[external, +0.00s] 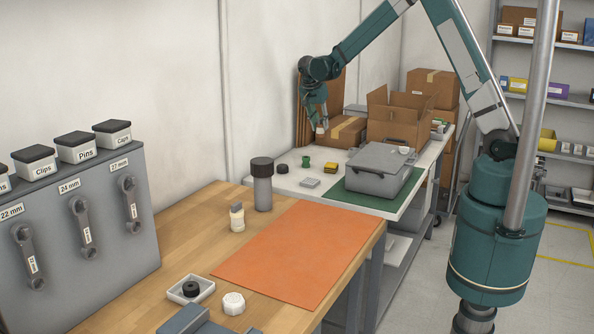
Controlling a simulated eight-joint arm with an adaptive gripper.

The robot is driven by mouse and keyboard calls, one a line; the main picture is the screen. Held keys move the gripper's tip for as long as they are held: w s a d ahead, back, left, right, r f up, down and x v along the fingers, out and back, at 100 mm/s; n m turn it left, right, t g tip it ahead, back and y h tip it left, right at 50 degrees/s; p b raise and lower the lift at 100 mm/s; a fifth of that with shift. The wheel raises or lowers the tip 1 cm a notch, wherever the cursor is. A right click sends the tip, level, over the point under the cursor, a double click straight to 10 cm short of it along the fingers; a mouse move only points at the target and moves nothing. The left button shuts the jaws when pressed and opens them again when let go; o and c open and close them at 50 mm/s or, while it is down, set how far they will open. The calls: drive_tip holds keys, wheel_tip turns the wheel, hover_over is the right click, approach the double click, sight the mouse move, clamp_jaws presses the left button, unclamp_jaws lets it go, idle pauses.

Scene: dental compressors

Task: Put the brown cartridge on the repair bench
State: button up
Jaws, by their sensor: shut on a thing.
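My gripper (318,116) is at the back, above the far end of the white table, in front of the cardboard boxes. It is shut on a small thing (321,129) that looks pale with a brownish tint. It is too small and too covered by the fingers to tell whether it is the brown cartridge. No other brown cartridge is clear in view. The wooden bench (190,232), which looks like the repair bench, is in front with an orange mat (298,250) on it. My gripper is well away from the bench.
A grey cylinder (263,192), cream bottle (237,219), white tray (190,291) and white cap (233,303) surround the mostly bare mat. A grey case (372,169), several small parts and an open carton (400,117) stand on the white table (285,184).

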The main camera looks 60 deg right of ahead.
drive_tip(key=w+a+r+n+t+p, duration=0.1)
drive_tip(key=w+a+n, duration=0.15)
drive_tip(key=a, duration=1.35)
drive_tip(key=w+a+r+n+t+y, duration=0.15)
drive_tip(key=a+n, duration=0.25)
drive_tip(key=a, duration=1.2)
drive_tip(key=w+a+r+n+t+p, duration=0.1)
drive_tip(key=w+a+n, duration=0.2)
drive_tip(key=a, duration=1.4)
drive_tip(key=s+a+r+n+y, duration=0.1)
drive_tip(key=s+a+n, duration=0.2)
drive_tip(key=a, duration=1.1)
drive_tip(key=s+a+r+n+t+y+p, duration=0.1)
drive_tip(key=s+a+n, duration=0.2)
drive_tip(key=s+a, duration=0.6)
drive_tip(key=s+a+n+y+p, duration=0.1)
drive_tip(key=s+a+n, duration=0.2)
drive_tip(key=a, duration=1.8)
drive_tip(key=s, duration=0.3)
drive_tip(key=shift+s+r, duration=0.4)
drive_tip(key=shift+f+n+t, duration=0.15)
drive_tip(key=shift+n+t, duration=0.1)
wheel_tip(320, 180, down, 6)
